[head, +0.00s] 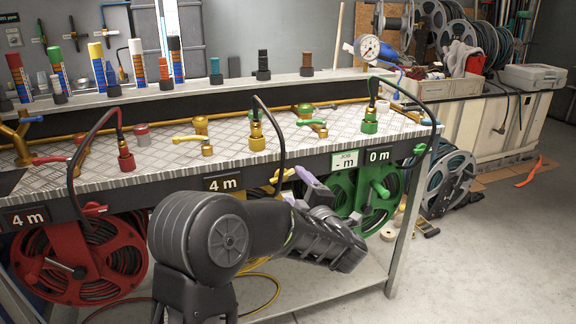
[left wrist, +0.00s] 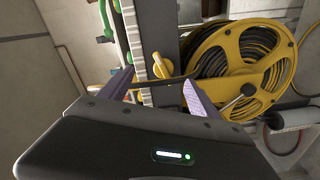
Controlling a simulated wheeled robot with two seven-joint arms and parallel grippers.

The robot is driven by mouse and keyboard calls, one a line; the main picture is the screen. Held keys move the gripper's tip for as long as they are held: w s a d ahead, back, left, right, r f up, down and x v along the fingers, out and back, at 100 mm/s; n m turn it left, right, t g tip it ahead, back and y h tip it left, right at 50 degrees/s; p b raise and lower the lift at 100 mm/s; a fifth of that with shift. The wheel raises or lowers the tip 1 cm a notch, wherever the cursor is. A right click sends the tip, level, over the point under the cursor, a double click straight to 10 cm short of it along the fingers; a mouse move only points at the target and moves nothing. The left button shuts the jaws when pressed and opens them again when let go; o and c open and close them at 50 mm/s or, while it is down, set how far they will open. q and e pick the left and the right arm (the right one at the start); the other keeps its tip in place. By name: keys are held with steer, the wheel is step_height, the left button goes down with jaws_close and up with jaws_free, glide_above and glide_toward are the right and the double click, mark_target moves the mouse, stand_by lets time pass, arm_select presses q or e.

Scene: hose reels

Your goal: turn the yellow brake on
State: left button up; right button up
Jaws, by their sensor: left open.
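The yellow brake (left wrist: 161,66) looks like a yellow knob with a lever beside the yellow reel (left wrist: 225,55) in the left wrist view. In the head view yellow parts (head: 282,175) show under the bench edge, largely hidden by my left arm. My left gripper (head: 303,187) is open in front of them. In the left wrist view its two purple-grey fingers (left wrist: 157,92) stand apart, with the yellow knob beyond and between them. I cannot tell any contact. The knob's exact setting is unclear. My right gripper is not in view.
The red reel (head: 80,255) is at the left and the green reel (head: 350,190) is right of my gripper, both under the bench (head: 225,160). Valves and hoses stand on the bench top. Yellow hose (head: 262,285) hangs below. The floor at the right is mostly clear.

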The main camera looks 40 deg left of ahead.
mark_target(283, 177)
arm_select(q)
steer(key=o, duration=0.3)
steer(key=m, duration=0.3)
steer(key=s+m, duration=0.1)
steer(key=m, duration=0.2)
steer(key=shift+s+d+p, duration=0.1)
steer(key=shift+s+p, duration=0.05)
steer(key=shift+p, duration=0.25)
steer(key=m, duration=0.2)
steer(key=shift+d+f+m, duration=0.1)
steer(key=shift+f+m, duration=0.2)
steer(key=shift+m, duration=0.9)
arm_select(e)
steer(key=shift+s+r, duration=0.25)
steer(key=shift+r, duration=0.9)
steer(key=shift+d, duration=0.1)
arm_select(q)
steer(key=x, duration=0.7)
steer(key=shift+w+a+r+b, duration=0.1)
steer(key=shift+w+a+b, duration=0.2)
steer(key=shift+b, duration=0.1)
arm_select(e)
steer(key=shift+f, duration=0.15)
arm_select(q)
steer(key=shift+c, duration=0.2)
